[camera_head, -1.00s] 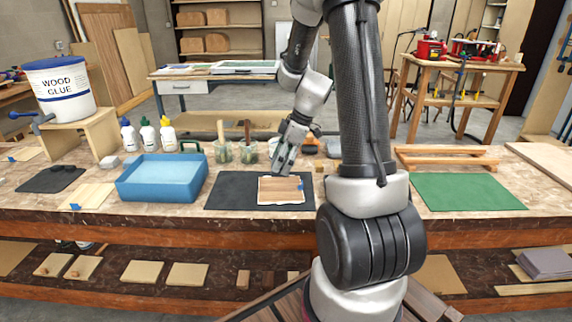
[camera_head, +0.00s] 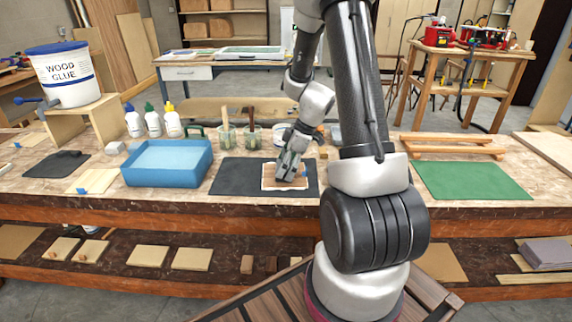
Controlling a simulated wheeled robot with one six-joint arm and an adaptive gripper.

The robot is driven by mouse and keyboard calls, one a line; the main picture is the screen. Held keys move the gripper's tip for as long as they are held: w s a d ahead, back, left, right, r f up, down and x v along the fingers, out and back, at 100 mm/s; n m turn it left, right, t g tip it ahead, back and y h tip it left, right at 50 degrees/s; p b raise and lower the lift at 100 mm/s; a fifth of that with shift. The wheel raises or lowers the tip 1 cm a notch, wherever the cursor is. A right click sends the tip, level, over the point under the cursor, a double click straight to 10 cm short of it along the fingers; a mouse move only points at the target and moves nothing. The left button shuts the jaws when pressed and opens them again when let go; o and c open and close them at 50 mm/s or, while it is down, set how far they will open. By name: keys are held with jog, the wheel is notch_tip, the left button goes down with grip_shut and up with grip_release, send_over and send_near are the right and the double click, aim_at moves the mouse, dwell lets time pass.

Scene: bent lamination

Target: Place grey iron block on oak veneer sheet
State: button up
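The oak veneer sheet (camera_head: 273,184) appears to be the brown wood-grained sheet with a pale edge on the black mat (camera_head: 235,177), near the middle of the bench. My gripper (camera_head: 288,176) points down over this sheet and covers part of it. Its fingertips are at or just above the sheet; I cannot tell whether they touch. The fingers are small and partly hidden, so I cannot tell whether they are open or hold a grey block. A small light-grey block (camera_head: 114,148) stands on the bench at the left; I cannot tell whether it is the iron block.
A blue tray (camera_head: 167,177) stands left of the black mat, with glue bottles (camera_head: 153,120) behind it. Jars with brushes (camera_head: 226,138) stand behind the mat. A green mat (camera_head: 474,181) lies clear on the right. A wood glue bucket (camera_head: 64,76) stands on a wooden stand at left.

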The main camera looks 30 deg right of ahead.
jog(key=o, duration=0.4)
jog(key=shift+c, duration=0.2)
jog(key=shift+r, duration=0.1)
jog(key=v, duration=1.1)
jog(key=s+a+r+m+h, duration=0.2)
jog(key=s+a+r+m, duration=0.5)
jog(key=s+r, duration=0.55)
jog(key=s+a+r+m+t+h, duration=0.1)
jog(key=s+m, duration=0.3)
jog(key=s, duration=0.4)
jog(key=shift+s+a+r+t+h, duration=0.3)
jog(key=shift+s+a+r+t, duration=0.15)
jog(key=shift+r, duration=0.35)
jog(key=shift+w, duration=0.1)
